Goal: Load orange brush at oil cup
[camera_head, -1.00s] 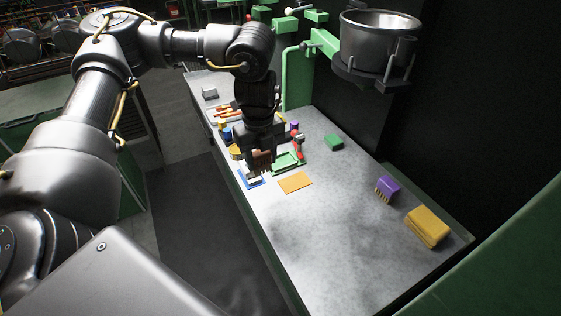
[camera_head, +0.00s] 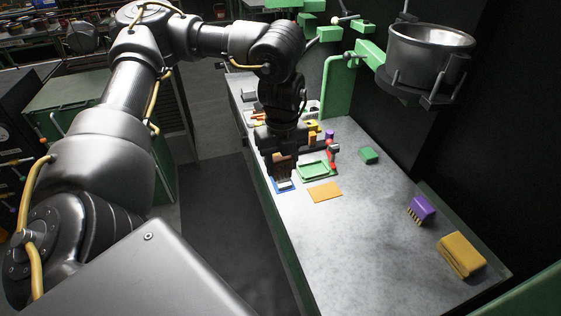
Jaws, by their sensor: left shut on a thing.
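My left gripper (camera_head: 282,157) points down over the near-left edge of the table and is shut on a brown-orange brush (camera_head: 282,169), its bristles hanging down. The brush is in shadow and partly hidden by the fingers. Below it in the picture lies a small blue tray (camera_head: 289,189) with something pale in it; I cannot tell whether they touch. Small coloured items stand behind the gripper, one of them orange (camera_head: 313,138); I cannot tell which is the oil cup. My right gripper is not in view.
A green tray (camera_head: 318,175) and a red item (camera_head: 332,153) are right of the gripper. The table's front middle is clear.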

